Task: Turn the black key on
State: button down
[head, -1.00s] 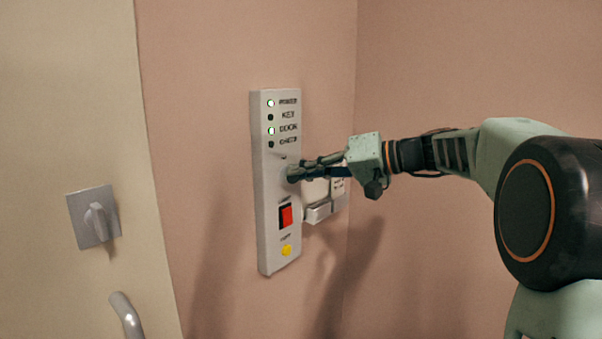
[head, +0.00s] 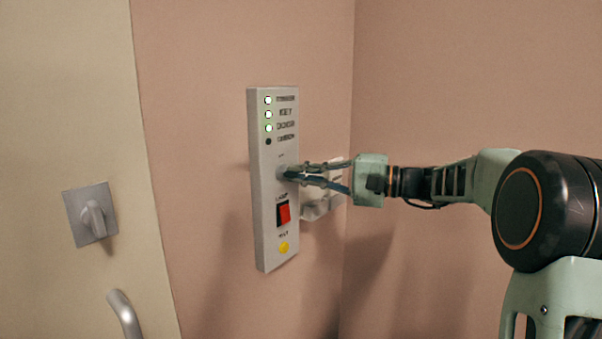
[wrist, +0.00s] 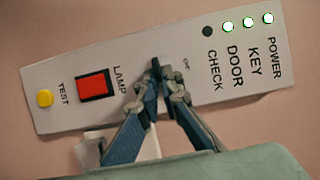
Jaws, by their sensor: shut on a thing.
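A tall pale control panel (head: 262,240) is fixed to the pink wall. It also shows in the wrist view (wrist: 50,88), lying sideways in the picture. The black key (wrist: 156,66) sits in the panel between the lamp switch and the lights. My gripper (wrist: 161,75) is shut on it, and the fingers hide most of it. In the head view my gripper (head: 287,174) reaches the panel from the right. The POWER, KEY (wrist: 248,22) and DOOR lights are lit. The CHECK light (wrist: 207,31) is dark.
Below the key on the panel are a red lamp switch (head: 284,212) and a yellow test button (head: 284,247). A pale fixture (head: 318,209) is on the wall behind my gripper. A door with a grey turn knob (head: 93,216) and a handle (head: 124,314) is at left.

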dwell(0.4)
jog(key=c, duration=2.1)
grip_release()
jog(key=shift+d, duration=0.15)
jog(key=v, duration=1.2)
jog(key=shift+s, duration=0.1)
